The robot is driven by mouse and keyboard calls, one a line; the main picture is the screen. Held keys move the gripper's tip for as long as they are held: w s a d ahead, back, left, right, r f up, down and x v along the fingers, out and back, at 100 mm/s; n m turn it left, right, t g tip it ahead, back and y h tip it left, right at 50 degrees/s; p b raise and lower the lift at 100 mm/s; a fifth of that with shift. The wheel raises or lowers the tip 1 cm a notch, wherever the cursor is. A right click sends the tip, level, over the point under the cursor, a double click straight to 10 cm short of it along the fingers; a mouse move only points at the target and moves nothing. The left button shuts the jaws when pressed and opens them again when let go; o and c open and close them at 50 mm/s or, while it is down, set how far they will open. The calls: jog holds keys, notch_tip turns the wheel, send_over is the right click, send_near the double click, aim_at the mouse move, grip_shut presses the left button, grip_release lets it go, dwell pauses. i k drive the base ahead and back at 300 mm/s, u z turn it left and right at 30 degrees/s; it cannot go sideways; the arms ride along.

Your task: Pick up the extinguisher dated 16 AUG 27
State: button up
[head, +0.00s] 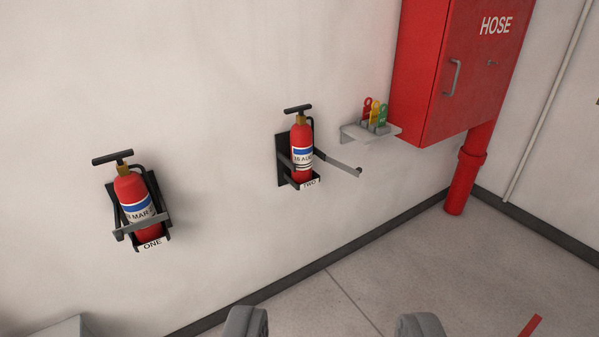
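Two red extinguishers hang on the wall in black brackets. The right extinguisher (301,137) has a label that reads "16 AUG", with the rest turned out of sight, and its bracket (283,160) is marked TWO. A grey strap (338,164) on that bracket is swung open to the right. The left extinguisher (130,189) has a label ending in "MAR", and its bracket (165,200) is marked ONE, with a strap (130,226) closed across its front. My gripper (333,322) is open and empty at the bottom edge, apart from both extinguishers.
A red HOSE cabinet (462,85) juts from the wall at upper right, above a red pipe (464,180). A small shelf (370,134) holds red, yellow and green tags. A grey box (55,328) shows at lower left.

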aim_at(302, 134)
jog(key=z, duration=0.65)
jog(key=i, duration=1.7)
jog(key=u, duration=0.7)
jog(key=i, duration=0.85)
jog(key=u, duration=0.55)
